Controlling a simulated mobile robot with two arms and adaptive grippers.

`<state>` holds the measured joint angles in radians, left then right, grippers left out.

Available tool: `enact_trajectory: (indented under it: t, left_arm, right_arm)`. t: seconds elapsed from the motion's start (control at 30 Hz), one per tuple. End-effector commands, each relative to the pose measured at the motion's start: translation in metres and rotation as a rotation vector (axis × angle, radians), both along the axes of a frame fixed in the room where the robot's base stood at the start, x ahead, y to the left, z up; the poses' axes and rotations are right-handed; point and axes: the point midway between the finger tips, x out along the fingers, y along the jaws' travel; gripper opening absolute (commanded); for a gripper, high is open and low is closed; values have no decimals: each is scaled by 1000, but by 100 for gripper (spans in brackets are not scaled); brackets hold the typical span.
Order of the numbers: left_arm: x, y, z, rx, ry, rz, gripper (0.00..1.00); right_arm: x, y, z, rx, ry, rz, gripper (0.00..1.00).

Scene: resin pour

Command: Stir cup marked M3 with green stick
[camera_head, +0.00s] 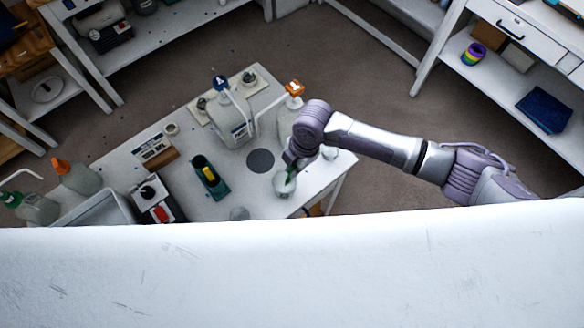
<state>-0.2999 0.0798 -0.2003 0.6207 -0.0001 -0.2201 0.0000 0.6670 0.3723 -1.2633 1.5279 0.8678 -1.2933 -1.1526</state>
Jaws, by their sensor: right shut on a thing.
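My right gripper (289,162) comes in from the right above the white table, pointing down. It is shut on a green stick (290,173), of which only a short piece shows. The stick's lower end reaches into the mouth of a clear cup (283,188) near the table's right front side. I cannot tell whether it touches the cup's contents. Another clear cup (330,153) stands to the right, partly behind my arm, and one more (239,214) is at the front edge. No M3 marking is readable. My left gripper is not in view.
A dark round disc (260,161) lies left of the stirred cup. A green tray (211,177) with a yellow item, a pump jug (231,121) and an orange-topped dispenser (293,89) are on the same table. Bottles (77,177) stand at the left. Shelves line the back.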

Motion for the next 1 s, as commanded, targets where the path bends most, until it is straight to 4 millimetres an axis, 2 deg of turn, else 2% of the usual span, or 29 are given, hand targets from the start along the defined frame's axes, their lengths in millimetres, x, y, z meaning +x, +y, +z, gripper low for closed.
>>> enact_trajectory:
  t: [0.63, 1.0]
  left_arm:
    - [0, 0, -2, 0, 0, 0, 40]
    - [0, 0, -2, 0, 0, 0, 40]
  right_arm:
    - [2, -11, 55, 1, -1, 1, 0]
    - [2, -12, 61, -1, -1, 0, 0]
